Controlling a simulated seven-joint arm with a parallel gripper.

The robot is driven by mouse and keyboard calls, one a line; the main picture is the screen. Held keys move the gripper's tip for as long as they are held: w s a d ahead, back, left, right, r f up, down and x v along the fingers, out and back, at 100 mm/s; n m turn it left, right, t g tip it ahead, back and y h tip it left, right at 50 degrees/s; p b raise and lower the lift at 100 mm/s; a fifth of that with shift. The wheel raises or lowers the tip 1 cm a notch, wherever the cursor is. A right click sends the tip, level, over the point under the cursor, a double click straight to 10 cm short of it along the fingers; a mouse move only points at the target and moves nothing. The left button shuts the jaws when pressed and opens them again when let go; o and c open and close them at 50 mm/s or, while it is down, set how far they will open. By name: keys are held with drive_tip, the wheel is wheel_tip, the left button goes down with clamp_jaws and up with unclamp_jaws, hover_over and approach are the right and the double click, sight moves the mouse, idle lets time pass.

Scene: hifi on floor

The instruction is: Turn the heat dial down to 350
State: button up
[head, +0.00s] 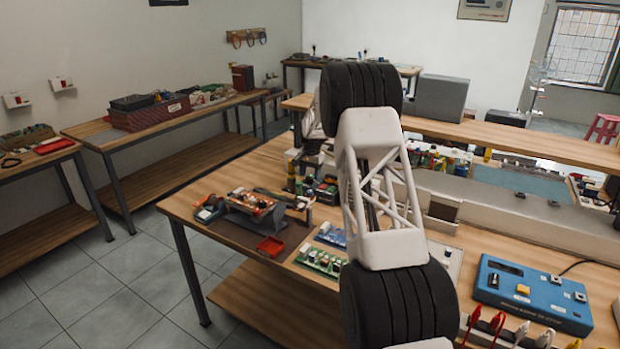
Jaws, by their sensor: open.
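A blue box (538,290) with a dark display window (505,267), a yellow knob or button (522,290) and small dark-and-white controls (556,281) sits on the wooden bench at the lower right. Its lettering and any setting are too small to read. I cannot tell whether one of these controls is the heat dial. No dial marked 350 can be made out. My arm crosses the middle of the view, left of the blue box. My gripper is not in view.
Several coloured clips or handles (497,322) stand in front of the blue box. A dark cable runs behind it. A raised shelf (500,137) spans the back.

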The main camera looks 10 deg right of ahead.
drive_tip(key=shift+f, duration=0.95)
drive_tip(key=shift+c, duration=0.3)
drive_tip(key=c, duration=0.9)
drive_tip(key=shift+r+n, duration=0.1)
drive_tip(key=shift+n, duration=0.3)
drive_tip(key=n, duration=0.3)
drive_tip(key=shift+w, duration=0.1)
drive_tip(key=shift+a+n, duration=0.1)
drive_tip(key=shift+n, duration=1.9)
